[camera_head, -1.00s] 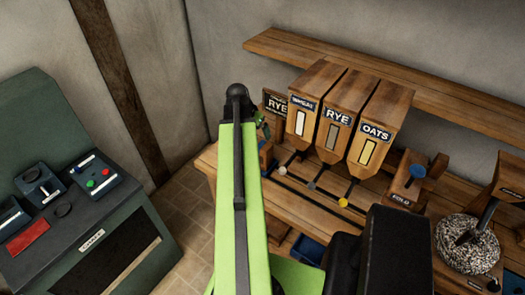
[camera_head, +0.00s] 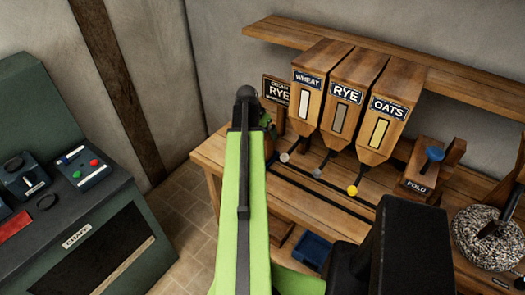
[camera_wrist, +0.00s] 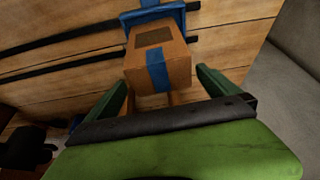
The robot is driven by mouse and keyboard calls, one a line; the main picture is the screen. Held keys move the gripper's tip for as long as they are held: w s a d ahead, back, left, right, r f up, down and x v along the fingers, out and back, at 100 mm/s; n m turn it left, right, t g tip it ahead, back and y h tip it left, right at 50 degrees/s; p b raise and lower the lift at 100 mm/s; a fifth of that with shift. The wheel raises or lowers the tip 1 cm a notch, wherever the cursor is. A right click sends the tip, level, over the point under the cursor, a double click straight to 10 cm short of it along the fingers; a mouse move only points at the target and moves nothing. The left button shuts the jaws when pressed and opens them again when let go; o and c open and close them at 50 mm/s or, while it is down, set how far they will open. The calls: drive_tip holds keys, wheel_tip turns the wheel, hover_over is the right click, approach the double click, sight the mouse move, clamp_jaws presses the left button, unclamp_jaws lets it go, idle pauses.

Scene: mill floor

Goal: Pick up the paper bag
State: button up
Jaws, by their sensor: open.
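The paper bag (camera_wrist: 170,62) shows in the wrist view as a brown, box-shaped packet with a blue band down its side and a dark patch on its top face. It is at a blue holder (camera_wrist: 181,10) beyond it. My gripper (camera_wrist: 160,85) is open, with its green fingers on the left and right of the bag's near end. I cannot tell whether either finger touches the bag. In the head view my green arm hides most of that spot.
Wooden hoppers labelled wheat (camera_head: 322,87), rye (camera_head: 352,97) and oats (camera_head: 386,116) stand on the bench, with knobbed levers below. A wooden shelf (camera_head: 440,85) runs behind. A green control cabinet (camera_head: 45,235) stands left.

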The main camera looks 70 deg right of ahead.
drive_tip(key=b+x, duration=0.5)
drive_tip(key=shift+a+f, duration=0.15)
drive_tip(key=shift+f, duration=0.15)
drive_tip(key=shift+r, duration=0.2)
drive_tip(key=c, duration=1.8)
